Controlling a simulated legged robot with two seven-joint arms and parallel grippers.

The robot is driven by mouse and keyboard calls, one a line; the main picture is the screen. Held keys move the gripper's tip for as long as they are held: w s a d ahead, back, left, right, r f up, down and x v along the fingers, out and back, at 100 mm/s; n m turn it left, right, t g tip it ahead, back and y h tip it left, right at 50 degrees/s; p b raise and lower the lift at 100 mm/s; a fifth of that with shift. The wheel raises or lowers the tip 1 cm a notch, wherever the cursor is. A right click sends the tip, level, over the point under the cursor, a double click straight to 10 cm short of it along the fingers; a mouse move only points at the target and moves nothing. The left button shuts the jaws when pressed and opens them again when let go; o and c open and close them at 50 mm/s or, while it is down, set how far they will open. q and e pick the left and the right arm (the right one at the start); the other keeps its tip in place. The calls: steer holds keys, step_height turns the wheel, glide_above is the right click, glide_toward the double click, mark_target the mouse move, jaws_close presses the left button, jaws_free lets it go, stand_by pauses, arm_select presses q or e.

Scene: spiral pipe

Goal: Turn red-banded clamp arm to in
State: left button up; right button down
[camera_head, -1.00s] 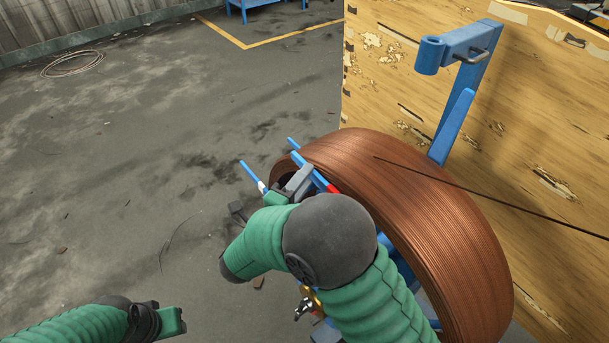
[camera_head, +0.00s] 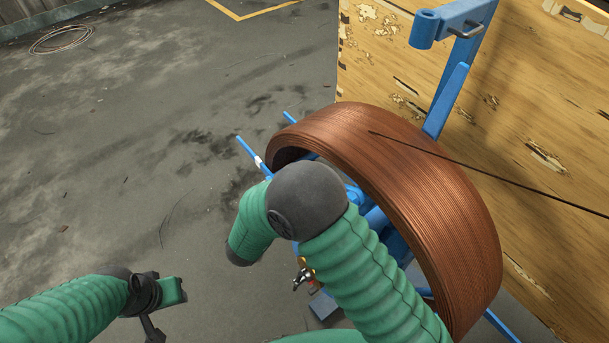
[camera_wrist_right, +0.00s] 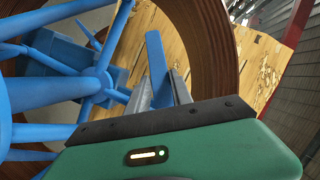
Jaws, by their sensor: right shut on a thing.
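A coil of copper-brown pipe (camera_head: 400,190) stands on a blue reel frame (camera_head: 372,215). In the right wrist view, a flat blue clamp arm (camera_wrist_right: 155,55) stands between the grey fingers of my right gripper (camera_wrist_right: 165,88), which is shut on it inside the coil's ring (camera_wrist_right: 222,45). No red band shows on it now. In the head view my right arm hides this gripper and its clamp arm. A blue arm with a white band (camera_head: 258,162) sticks out left of the coil. My left gripper (camera_head: 158,312) is low at left, apart from the reel; its fingers are unclear.
A wooden panel (camera_head: 380,75) stands behind the coil, with a blue bracket post (camera_head: 462,75) before it. A thin dark rod (camera_head: 480,175) crosses over the coil. Blue hub spokes (camera_wrist_right: 45,92) lie close left of my right gripper.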

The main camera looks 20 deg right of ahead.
steer(key=shift+s+a+f, duration=0.1)
steer(key=shift+s+f, duration=0.05)
steer(key=shift+f, duration=0.15)
steer(key=c, duration=1.1)
jaws_free()
steer(key=shift+c, duration=0.2)
steer(key=shift+r, duration=0.1)
